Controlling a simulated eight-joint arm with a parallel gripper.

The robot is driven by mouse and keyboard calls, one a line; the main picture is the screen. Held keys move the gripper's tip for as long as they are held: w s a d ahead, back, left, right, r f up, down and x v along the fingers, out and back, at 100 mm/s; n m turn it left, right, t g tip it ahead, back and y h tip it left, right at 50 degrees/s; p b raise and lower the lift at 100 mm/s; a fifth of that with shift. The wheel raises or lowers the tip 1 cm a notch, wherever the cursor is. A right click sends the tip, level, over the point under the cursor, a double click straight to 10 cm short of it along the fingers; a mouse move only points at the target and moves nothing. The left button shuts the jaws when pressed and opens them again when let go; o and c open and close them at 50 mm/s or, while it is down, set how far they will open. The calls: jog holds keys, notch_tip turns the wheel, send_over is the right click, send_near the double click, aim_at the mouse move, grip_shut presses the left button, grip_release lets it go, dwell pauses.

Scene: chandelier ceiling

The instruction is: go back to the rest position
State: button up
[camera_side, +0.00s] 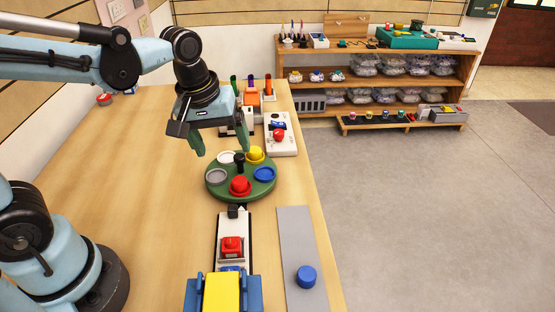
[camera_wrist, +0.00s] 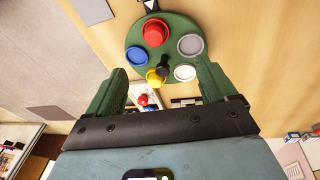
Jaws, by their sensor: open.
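My gripper (camera_side: 221,146) is above the wooden table (camera_side: 110,190), near the far left side of a round green turntable (camera_side: 213,191). Its two green fingers point down, spread apart with nothing between them. The turntable carries a red piece (camera_side: 240,186), a yellow piece (camera_side: 255,154), a blue disc (camera_side: 264,174), a grey disc (camera_side: 216,176), a white disc (camera_side: 226,157) and a black centre knob (camera_side: 239,160). In the wrist view my open gripper (camera_wrist: 160,85) frames part of the turntable (camera_wrist: 140,40), with the yellow piece (camera_wrist: 154,77) between the fingers.
A white box with a red button (camera_side: 279,135) stands behind the turntable. In front are a track with a red block (camera_side: 232,246), a blue and yellow device (camera_side: 222,292) and a grey strip with a blue disc (camera_side: 306,277). A shelf (camera_side: 375,70) stands beyond.

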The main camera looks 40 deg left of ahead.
jog(key=s+a+m+t, duration=0.1)
jog(key=m, duration=0.1)
jog(key=s+m+t, duration=0.1)
jog(key=m+t, duration=0.1)
jog(key=m, duration=0.1)
jog(key=s+a+m+t, duration=0.1)
jog(key=m, duration=0.1)
jog(key=shift+s+a+r+m+t, duration=0.25)
jog(key=shift+a+r+m+t, duration=0.05)
jog(key=shift+r+m, duration=0.1)
